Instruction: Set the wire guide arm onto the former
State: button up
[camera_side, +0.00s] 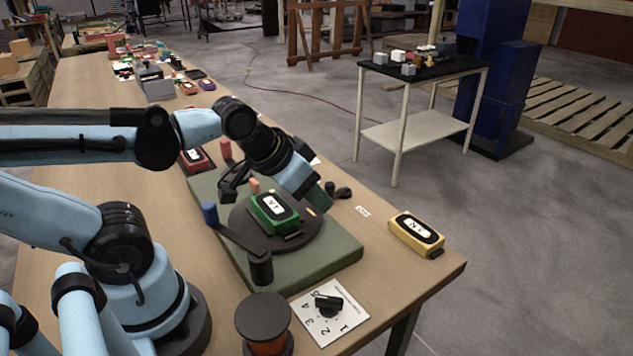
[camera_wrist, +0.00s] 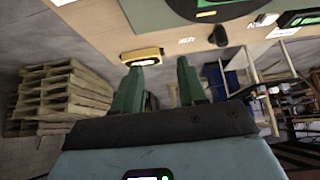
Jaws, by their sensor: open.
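A dark round disc (camera_side: 300,240), which looks like the former, sits on a green base plate (camera_side: 335,262). A green-cased unit (camera_side: 274,211) with a white label lies on it. A black arm with a blue knob (camera_side: 209,212), which seems to be the wire guide arm, runs from the knob to a black post (camera_side: 261,266) at the disc's near side; I cannot tell whether it touches the disc. My gripper (camera_side: 322,197) is tilted above the disc's far right side. In the wrist view its two green fingers (camera_wrist: 160,78) stand apart with nothing between them.
A yellow unit (camera_side: 416,234) lies near the table's right edge, also in the wrist view (camera_wrist: 142,55). A small black part (camera_side: 343,192) lies beyond the base. A numbered dial (camera_side: 328,306) and a dark-topped spool (camera_side: 264,322) stand in front. A red unit (camera_side: 197,160) lies behind.

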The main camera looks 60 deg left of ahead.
jog(key=shift+o, duration=0.9)
jog(key=shift+a, duration=0.1)
notch_tip(320, 180, up, 9)
jog(key=n+g, duration=0.7)
jog(key=n, duration=0.2)
send_over(208, 204)
jog(key=shift+m, duration=0.3)
notch_tip(208, 204, down, 12)
jog(key=shift+f, duration=0.1)
grip_shut()
